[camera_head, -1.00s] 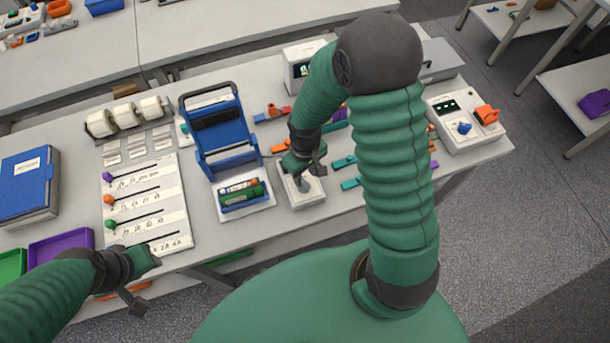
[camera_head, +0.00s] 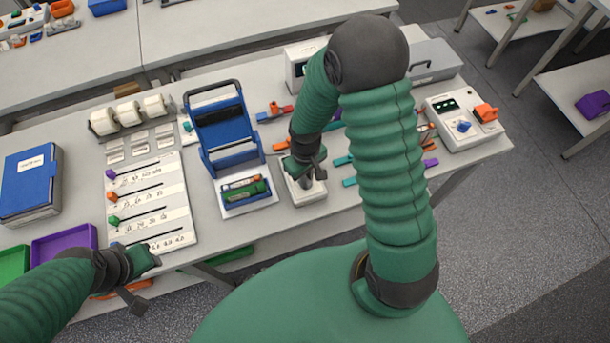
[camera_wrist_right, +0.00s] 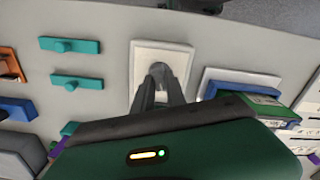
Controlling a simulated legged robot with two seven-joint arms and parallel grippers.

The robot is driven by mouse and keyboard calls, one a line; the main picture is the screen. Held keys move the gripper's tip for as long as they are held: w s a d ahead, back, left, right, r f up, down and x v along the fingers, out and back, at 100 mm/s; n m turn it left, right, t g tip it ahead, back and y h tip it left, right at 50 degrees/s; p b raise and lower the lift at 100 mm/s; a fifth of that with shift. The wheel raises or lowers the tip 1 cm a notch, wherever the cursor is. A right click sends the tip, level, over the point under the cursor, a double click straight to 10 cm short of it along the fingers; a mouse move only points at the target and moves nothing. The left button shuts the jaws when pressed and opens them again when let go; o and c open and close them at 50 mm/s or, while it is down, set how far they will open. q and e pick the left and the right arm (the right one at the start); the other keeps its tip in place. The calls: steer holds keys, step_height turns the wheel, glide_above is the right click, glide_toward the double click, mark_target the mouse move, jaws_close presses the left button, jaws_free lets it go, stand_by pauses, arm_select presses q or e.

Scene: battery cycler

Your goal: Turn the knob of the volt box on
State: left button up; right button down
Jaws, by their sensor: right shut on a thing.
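A small white box (camera_head: 309,194) stands near the front edge of the table, in the middle of the head view. It also shows in the right wrist view (camera_wrist_right: 181,48). My right gripper (camera_head: 305,182) reaches down onto it, and its fingers (camera_wrist_right: 160,78) are shut on a grey knob (camera_wrist_right: 169,56) on its top. The fingers hide much of the knob, so its angle cannot be read. My left gripper (camera_head: 140,283) hangs in front of the table at lower left, away from the box; its fingertips are not clear.
A white unit with a blue knob (camera_head: 464,126) stands at the right end. A slider board (camera_head: 178,195) lies left.

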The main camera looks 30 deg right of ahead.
steer(key=shift+d+m, duration=0.15)
steer(key=shift+m, duration=0.35)
steer(key=m, duration=0.2)
steer(key=shift+s+r+m, duration=0.1)
steer(key=shift+m, duration=0.3)
steer(key=shift+m+p, duration=0.65)
steer(key=shift+m, duration=1.35)
steer(key=c, duration=1.8)
jaws_free()
steer(key=o, duration=0.4)
steer(key=shift+s, duration=0.1)
steer(key=shift+o, duration=0.2)
